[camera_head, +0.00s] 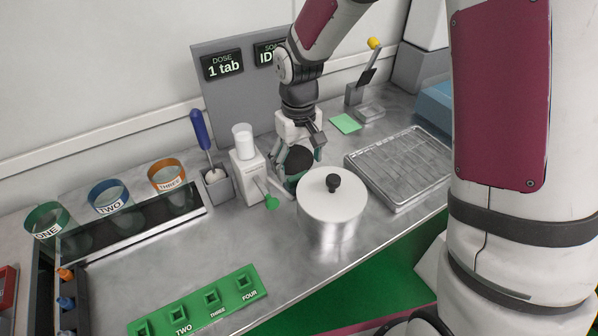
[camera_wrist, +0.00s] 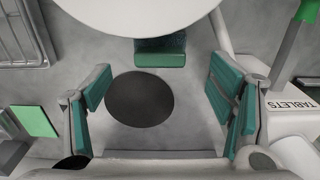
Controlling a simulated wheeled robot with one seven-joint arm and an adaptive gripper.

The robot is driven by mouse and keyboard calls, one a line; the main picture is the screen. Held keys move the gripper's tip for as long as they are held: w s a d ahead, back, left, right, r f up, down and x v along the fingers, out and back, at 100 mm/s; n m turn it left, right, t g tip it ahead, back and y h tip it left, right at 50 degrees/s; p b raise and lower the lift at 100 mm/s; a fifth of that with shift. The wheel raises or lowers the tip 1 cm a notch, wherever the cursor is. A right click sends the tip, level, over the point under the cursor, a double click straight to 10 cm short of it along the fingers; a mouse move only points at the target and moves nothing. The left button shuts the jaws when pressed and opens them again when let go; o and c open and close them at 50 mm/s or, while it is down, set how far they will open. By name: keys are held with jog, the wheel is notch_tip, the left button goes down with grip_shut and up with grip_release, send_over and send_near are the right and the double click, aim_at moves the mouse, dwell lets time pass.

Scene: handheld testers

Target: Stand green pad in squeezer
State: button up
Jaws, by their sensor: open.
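The green pad (camera_head: 345,123) is a light green square lying flat on the metal counter behind the wire tray. It also shows at the left edge of the wrist view (camera_wrist: 34,121). Beside it stands what looks like the squeezer (camera_head: 370,112), a grey base with an upright post and a lever with a yellow knob.
A white-lidded pot (camera_head: 332,212) stands just in front of my gripper. The tablet dispenser (camera_head: 247,175) with a green-ended lever is close on the left. A wire tray (camera_head: 400,165) lies right.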

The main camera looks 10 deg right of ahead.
aim_at(299, 177)
notch_tip(299, 177, up, 7)
jog(key=shift+p, duration=0.4)
